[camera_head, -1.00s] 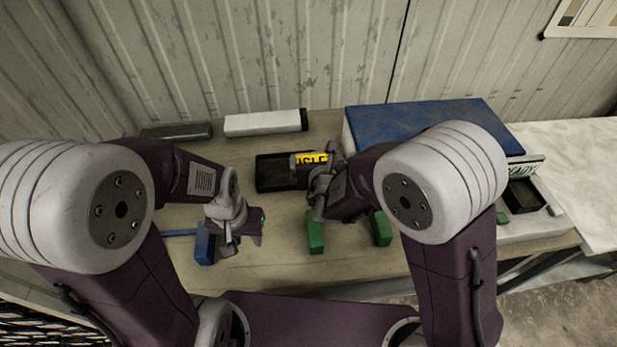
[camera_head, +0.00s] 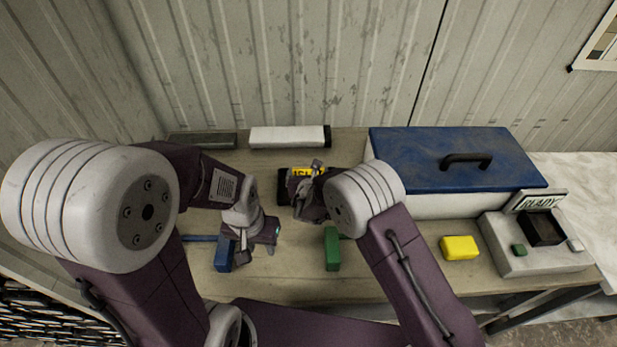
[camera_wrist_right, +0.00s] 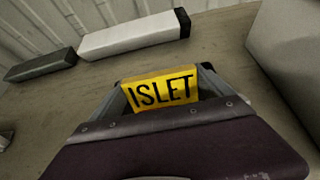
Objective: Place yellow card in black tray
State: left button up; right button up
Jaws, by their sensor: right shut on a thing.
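The yellow card (camera_head: 302,171) has black letters and stands at the black tray (camera_head: 282,187), over its back part. In the right wrist view the card (camera_wrist_right: 162,91) reads "ISLET" and sits between my gripper's fingers. My right gripper (camera_head: 308,188) is shut on the card and covers much of the tray. Whether the card touches the tray floor is hidden. My left gripper (camera_head: 257,240) hangs above the table, left of the tray and beside a blue block (camera_head: 223,256); its jaw opening is unclear.
A green block (camera_head: 332,248) and a yellow block (camera_head: 460,247) stand near the front. A blue-lidded box (camera_head: 440,160) fills the back right. A white bar (camera_head: 287,137) and a dark bar (camera_head: 205,140) lie at the back. A "READY" device (camera_head: 520,265) stands at right.

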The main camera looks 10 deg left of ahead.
jog(key=shift+f, duration=0.9)
jog(key=shift+w+a+f, duration=0.1)
jog(key=shift+a+f, duration=0.05)
jog(key=shift+f, duration=0.25)
jog(key=shift+f, duration=0.15)
jog(key=o, duration=1.1)
